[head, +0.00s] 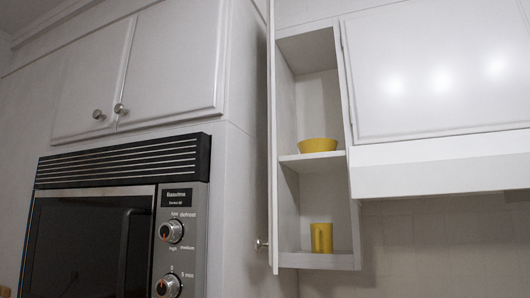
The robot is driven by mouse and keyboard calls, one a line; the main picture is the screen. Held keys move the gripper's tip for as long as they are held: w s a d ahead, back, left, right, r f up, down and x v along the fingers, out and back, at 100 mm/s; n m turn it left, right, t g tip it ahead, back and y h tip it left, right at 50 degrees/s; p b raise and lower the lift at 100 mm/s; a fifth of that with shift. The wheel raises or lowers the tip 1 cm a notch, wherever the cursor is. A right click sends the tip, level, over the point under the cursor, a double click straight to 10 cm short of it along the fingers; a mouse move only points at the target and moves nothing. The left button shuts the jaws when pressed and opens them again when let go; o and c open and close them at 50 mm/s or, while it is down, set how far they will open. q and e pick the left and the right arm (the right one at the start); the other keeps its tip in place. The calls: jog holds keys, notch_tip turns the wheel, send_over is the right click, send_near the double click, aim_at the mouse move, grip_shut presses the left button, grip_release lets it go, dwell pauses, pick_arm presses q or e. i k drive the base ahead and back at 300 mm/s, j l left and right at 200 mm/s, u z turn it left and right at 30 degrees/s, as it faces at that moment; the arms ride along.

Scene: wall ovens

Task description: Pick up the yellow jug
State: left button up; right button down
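The yellow jug (321,238) stands upright on the bottom shelf of a narrow open wall cabinet, right of the picture's middle. It looks like a small yellow cylinder, and I cannot make out a handle clearly. Neither of my grippers is in the head view, and nothing touches the jug.
A yellow bowl (317,145) sits on the shelf above. The cabinet door (273,150) stands open at the left of the opening, its knob (261,244) low down. A built-in oven (95,240) fills the lower left. Closed cabinets (440,70) flank both sides.

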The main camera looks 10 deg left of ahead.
aim_at(321, 234)
jog(key=j+z, duration=0.15)
jog(key=j, duration=0.55)
jog(key=k+j+z, duration=0.1)
jog(key=j, duration=0.55)
